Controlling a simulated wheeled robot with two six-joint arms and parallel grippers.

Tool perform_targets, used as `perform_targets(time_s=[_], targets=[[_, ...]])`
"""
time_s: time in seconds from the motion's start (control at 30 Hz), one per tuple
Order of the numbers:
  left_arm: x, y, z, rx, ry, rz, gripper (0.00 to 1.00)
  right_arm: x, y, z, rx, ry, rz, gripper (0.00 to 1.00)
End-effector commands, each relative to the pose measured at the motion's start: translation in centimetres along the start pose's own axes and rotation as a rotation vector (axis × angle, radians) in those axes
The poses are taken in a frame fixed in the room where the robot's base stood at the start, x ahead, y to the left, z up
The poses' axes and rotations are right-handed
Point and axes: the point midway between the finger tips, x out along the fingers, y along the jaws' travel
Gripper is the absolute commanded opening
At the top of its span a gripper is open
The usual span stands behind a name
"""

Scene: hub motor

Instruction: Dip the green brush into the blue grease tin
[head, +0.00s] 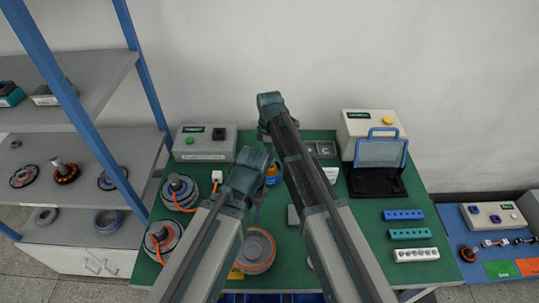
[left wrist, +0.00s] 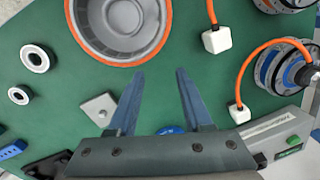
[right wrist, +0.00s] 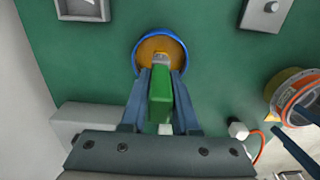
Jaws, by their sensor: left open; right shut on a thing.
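The green brush (right wrist: 160,95) is held between the fingers of my right gripper (right wrist: 160,75), which is shut on it. Its pale bristle end lies within the outline of the blue grease tin (right wrist: 137,60) in the right wrist view. I cannot tell whether the bristles touch the brownish-yellow grease inside. In the head view the tin (head: 273,177) shows partly between my two arms, and the brush is hidden. My left gripper (left wrist: 158,72) is open and empty above the green mat, near the grey motor housing with an orange rim (left wrist: 70,15).
Motor parts with orange cables (head: 178,192) stand at the left of the green table (head: 330,280). A laptop-like black stand (head: 375,183) and a cream box (head: 370,125) are at the back right. Blue, teal and white blocks (head: 410,234) lie at the right. A shelf (head: 70,85) stands left.

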Motion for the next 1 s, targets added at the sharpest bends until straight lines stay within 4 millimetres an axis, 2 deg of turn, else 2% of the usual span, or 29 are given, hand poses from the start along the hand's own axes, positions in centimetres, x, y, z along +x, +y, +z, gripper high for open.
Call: perform_targets(time_s=[0.03,0.53,1.0], targets=[[-0.8,-0.1,0.1,0.000,0.000,0.000,0.50,-0.8,0.0,0.0,0.000,0.000,0.000,0.00],[-4.5,-0.4,0.3,0.000,0.000,0.000,0.50,-4.5,0.0,0.0,0.000,0.000,0.000,0.00],[-4.5,-0.4,0.3,0.000,0.000,0.000,0.50,-4.5,0.0,0.0,0.000,0.000,0.000,0.00]])
